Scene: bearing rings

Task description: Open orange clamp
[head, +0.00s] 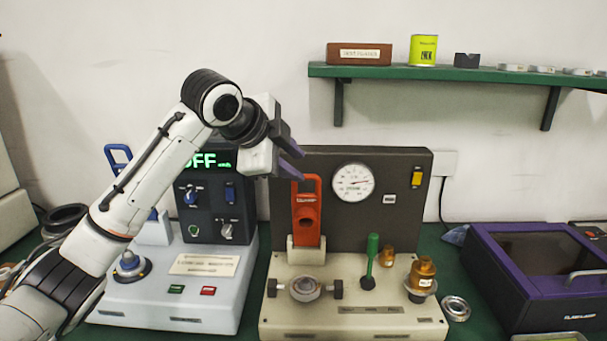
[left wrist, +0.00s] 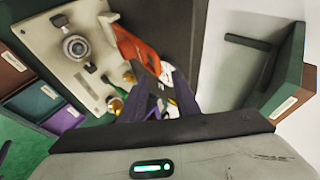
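The orange clamp (head: 306,212) stands upright at the back left of the beige test station (head: 350,325), its tall handle pointing up in front of the dark gauge panel. In the left wrist view the orange clamp (left wrist: 137,46) lies beyond the fingers, slightly left of centre. My left gripper (head: 299,166) is above the clamp's top, coming in from the left. Its two fingers (left wrist: 162,96) are apart with nothing seen held between them. I cannot tell the exact gap between the fingers and the handle. My right gripper is not in view.
A bearing ring (head: 305,288) sits between two dark jaws in front of the clamp. A green-handled lever (head: 372,258) and brass parts (head: 424,272) stand to its right. A green shelf (head: 450,78) hangs above right. A purple-framed box (head: 540,272) is at far right.

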